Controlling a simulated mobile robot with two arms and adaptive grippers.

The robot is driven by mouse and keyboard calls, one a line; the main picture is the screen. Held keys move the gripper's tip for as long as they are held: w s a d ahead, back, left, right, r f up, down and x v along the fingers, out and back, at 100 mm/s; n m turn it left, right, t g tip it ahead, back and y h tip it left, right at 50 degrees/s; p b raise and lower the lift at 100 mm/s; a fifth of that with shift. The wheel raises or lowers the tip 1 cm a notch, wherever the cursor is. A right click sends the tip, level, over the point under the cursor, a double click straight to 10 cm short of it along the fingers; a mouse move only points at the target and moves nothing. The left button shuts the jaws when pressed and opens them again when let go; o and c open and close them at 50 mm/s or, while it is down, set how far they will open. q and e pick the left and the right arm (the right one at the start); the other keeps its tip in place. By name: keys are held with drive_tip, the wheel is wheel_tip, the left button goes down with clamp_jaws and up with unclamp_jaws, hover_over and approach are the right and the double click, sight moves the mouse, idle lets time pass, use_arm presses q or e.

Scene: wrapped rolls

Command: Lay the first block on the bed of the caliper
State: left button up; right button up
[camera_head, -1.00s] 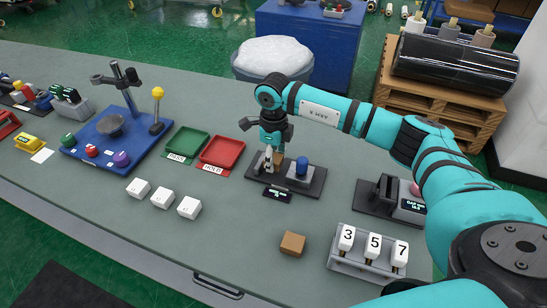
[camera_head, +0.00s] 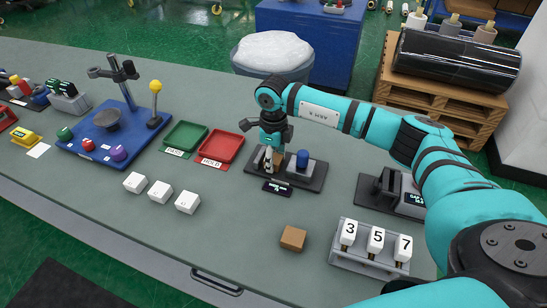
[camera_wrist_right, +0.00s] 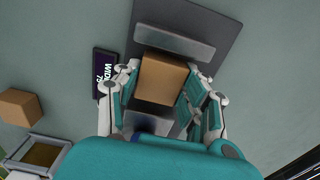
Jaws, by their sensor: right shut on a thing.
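The caliper is a dark flat base (camera_head: 312,180) with grey jaws, a blue knob (camera_head: 303,158) and a small display (camera_head: 277,187) in front. My right gripper (camera_head: 269,160) points down over the left part of the base. In the right wrist view, my right gripper (camera_wrist_right: 163,95) is shut on a brown block (camera_wrist_right: 163,78) above the bed, between the grey jaws. I cannot tell whether the block touches the bed. A second brown block (camera_head: 293,238) lies on the table in front of the caliper. My left gripper is not in view.
A rack with tags 3, 5 and 7 (camera_head: 370,252) and a dark device with a display (camera_head: 400,195) stand to the right. Red (camera_head: 222,147) and green (camera_head: 187,137) trays, white blocks (camera_head: 160,192) and a blue stand (camera_head: 110,140) lie left.

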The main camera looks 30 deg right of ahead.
drive_tip(key=o, duration=1.2)
wheel_tip(320, 180, up, 12)
drive_tip(key=shift+r, duration=0.1)
